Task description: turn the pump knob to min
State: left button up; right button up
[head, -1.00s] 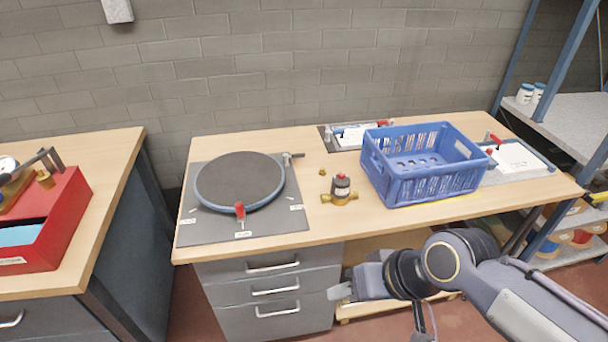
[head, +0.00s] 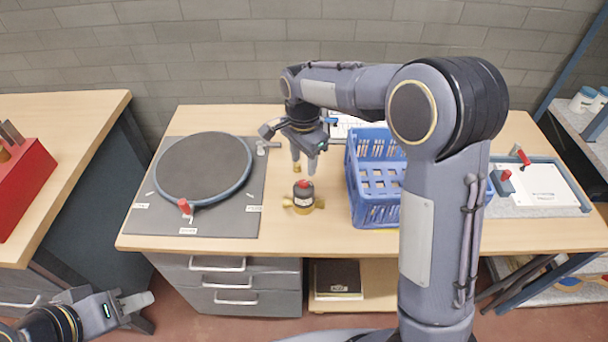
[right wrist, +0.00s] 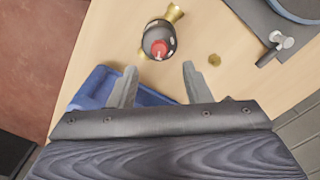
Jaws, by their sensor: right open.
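The pump (head: 303,201) stands upright on the wooden table, left of the blue crate. It has a brass body with side ports, a dark cap and a red knob (head: 303,184) on top. My right gripper (head: 304,168) is over the table just behind the pump, fingers pointing down, open and empty. In the right wrist view the pump (right wrist: 165,35) and its red knob (right wrist: 160,49) lie beyond the open fingertips (right wrist: 160,69), apart from them. The knob's setting is too small to read. My left gripper (head: 135,300) is at lower left, in front of the table, away from the pump.
The blue crate (head: 370,213) stands close right of the pump. A round dark turntable (head: 204,166) on a grey mat lies to the left. A small brass piece (right wrist: 214,60) lies near the right gripper. A white board (head: 545,186) is at far right. The table in front of the pump is clear.

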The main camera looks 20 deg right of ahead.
aim_at(304, 182)
notch_tip(304, 182, down, 7)
jog(key=shift+r, duration=0.2)
grip_shut()
dwell(0.3)
